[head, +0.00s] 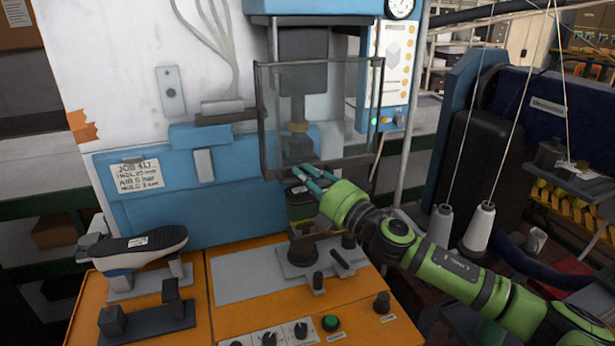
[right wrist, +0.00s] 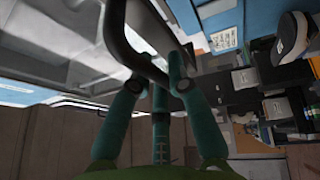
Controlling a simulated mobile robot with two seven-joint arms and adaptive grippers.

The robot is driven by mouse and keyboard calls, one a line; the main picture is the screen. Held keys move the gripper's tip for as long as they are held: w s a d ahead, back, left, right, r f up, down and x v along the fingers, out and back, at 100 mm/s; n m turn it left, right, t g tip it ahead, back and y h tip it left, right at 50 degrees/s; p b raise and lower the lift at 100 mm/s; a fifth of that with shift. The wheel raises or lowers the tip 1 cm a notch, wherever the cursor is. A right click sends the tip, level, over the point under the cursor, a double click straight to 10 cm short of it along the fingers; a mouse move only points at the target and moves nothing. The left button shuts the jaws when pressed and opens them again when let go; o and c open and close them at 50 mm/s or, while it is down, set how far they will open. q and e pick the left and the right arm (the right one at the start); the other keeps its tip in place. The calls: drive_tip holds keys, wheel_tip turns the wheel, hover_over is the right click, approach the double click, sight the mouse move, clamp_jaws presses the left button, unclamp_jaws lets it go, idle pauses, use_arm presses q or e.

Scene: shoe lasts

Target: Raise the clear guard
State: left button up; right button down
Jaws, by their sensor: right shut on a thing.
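The clear guard (head: 345,122) is a see-through pane in a thin dark frame. It hangs in front of the dark press ram in the head view, with its lower edge just above the tooling. My right gripper (head: 307,176) is at that lower edge, its teal fingers shut. In the right wrist view the fingers (right wrist: 160,78) close on a dark curved bar, which looks like the guard's handle (right wrist: 118,40). The handle is largely hidden by the fingers in the head view. My left gripper is not in view.
An orange console (head: 250,255) with knobs and a green button (head: 330,323) lies below. A shoe on a stand (head: 140,246) is at the left. A gauge and control panel (head: 390,70) are right of the guard. Thread cones (head: 479,228) stand near my right arm.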

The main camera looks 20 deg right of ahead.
drive_tip(key=c, duration=1.1)
unclamp_jaws()
drive_tip(key=shift+c, duration=0.2)
drive_tip(key=shift+s+d+f, duration=0.15)
drive_tip(key=shift+s, duration=0.05)
drive_tip(key=v, duration=1.1)
drive_tip(key=shift+s, duration=0.3)
drive_tip(key=shift+d, duration=0.15)
